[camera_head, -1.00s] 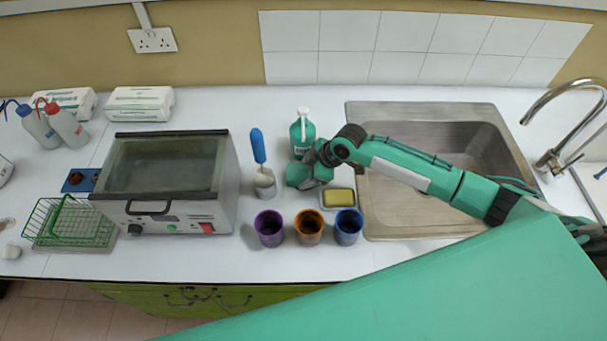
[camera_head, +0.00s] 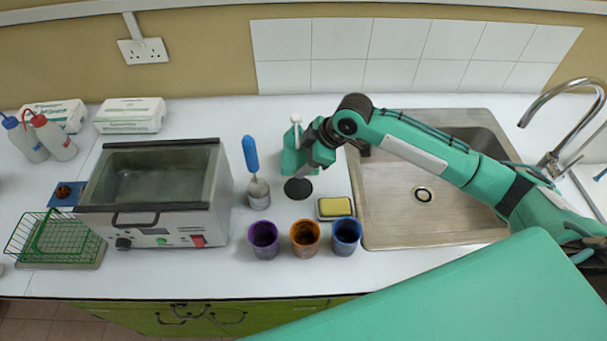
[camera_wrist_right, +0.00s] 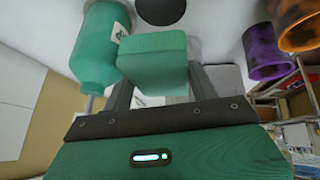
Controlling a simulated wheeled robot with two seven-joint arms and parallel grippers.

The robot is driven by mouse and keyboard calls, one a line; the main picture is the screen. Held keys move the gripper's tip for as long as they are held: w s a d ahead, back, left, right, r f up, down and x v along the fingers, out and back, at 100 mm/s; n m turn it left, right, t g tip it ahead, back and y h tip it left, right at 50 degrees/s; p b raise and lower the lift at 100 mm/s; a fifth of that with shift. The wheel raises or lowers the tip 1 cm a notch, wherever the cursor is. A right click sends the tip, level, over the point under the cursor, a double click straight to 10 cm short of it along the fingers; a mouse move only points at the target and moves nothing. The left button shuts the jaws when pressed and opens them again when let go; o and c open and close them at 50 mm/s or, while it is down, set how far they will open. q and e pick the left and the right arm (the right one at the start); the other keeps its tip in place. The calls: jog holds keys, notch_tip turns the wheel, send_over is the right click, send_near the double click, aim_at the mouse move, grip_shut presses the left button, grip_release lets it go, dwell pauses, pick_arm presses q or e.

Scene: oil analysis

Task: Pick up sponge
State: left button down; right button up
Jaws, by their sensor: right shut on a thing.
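My right gripper (camera_head: 308,158) is shut on a green sponge block (camera_wrist_right: 153,52), held between its fingers in the right wrist view. In the head view the gripper is beside the green bottle (camera_head: 294,140), above the white counter, and the block partly blends with the bottle. In the wrist view the bottle (camera_wrist_right: 97,45) stands to the left of the block. A dark round disc (camera_head: 298,189) lies on the counter just in front of the gripper. My left gripper is out of view.
A yellow bar (camera_head: 334,206) lies in a small tray behind purple (camera_head: 263,238), orange (camera_head: 305,236) and blue (camera_head: 346,234) cups. A blue-handled brush (camera_head: 251,160) stands in a holder. The water bath (camera_head: 155,190) is left; the sink (camera_head: 400,210) is right.

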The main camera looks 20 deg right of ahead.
jog(key=s+d+b, duration=0.1)
jog(key=s+d, duration=0.2)
jog(key=s, duration=0.2)
jog(key=s+d+b, duration=0.2)
jog(key=s+d, duration=0.1)
jog(key=s, duration=0.1)
jog(key=s+d+r+b, duration=0.1)
jog(key=s+d+b, duration=0.1)
jog(key=s+d, duration=0.2)
jog(key=shift+s, duration=0.8)
jog(key=shift+s+d+r, duration=0.1)
jog(key=shift+s+d, duration=0.35)
jog(key=shift+s, duration=0.2)
jog(key=o, duration=0.4)
jog(key=c, duration=0.3)
